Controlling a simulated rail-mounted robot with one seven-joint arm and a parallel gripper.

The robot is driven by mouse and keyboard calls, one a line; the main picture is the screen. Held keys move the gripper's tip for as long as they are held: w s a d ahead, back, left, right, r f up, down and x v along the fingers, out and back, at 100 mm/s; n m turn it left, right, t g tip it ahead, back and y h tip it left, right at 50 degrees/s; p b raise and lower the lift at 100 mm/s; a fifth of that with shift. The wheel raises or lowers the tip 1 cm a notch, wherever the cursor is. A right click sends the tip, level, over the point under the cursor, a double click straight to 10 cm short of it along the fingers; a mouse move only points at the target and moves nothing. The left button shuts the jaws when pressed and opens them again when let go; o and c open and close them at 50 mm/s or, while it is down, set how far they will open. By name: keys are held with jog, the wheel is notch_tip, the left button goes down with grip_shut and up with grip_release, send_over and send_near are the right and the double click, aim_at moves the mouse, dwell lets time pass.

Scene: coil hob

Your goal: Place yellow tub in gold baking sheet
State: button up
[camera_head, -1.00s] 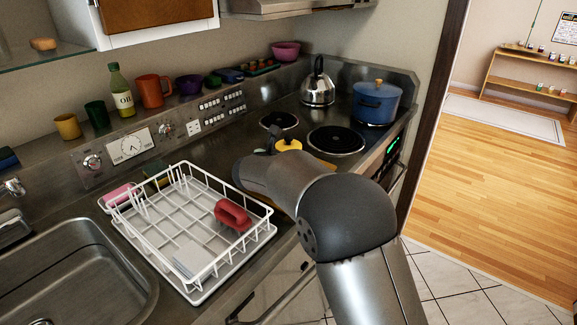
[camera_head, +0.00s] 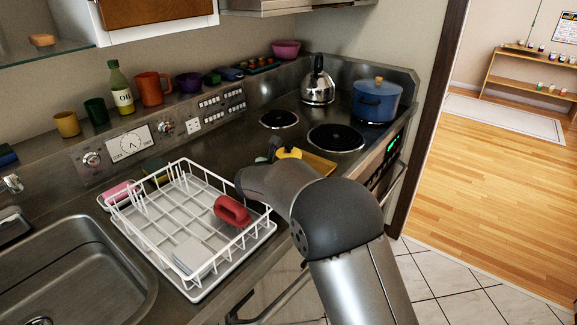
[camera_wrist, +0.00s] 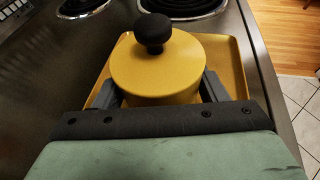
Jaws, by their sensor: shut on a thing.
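The yellow tub (camera_wrist: 157,67) has a round lid with a black knob. My gripper (camera_wrist: 160,92) is shut on it, with one grey finger on each side of the tub in the wrist view. The gold baking sheet (camera_wrist: 235,60) lies on the counter under and around the tub in that view. I cannot tell whether the tub touches the sheet. In the head view, my arm hides most of both. Only a bit of the yellow tub (camera_head: 288,153) and the far right corner of the baking sheet (camera_head: 319,164) show past the arm.
A white dish rack (camera_head: 185,230) with a red-handled item stands left of my arm. Beyond the sheet are coil burners (camera_head: 336,137), a blue pot (camera_head: 377,100) and a kettle (camera_head: 318,82). The sink (camera_head: 70,270) is at the left.

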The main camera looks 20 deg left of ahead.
jog(key=o, duration=1.2)
jog(key=shift+s+d+f, duration=0.1)
jog(key=shift+s+f, duration=0.05)
jog(key=shift+f, duration=0.7)
jog(key=shift+o, duration=0.2)
jog(key=shift+r, duration=0.3)
jog(key=v, duration=0.4)
jog(key=r+v, duration=0.1)
jog(key=v, duration=0.2)
jog(key=shift+s+r, duration=0.15)
jog(key=shift+r, duration=0.1)
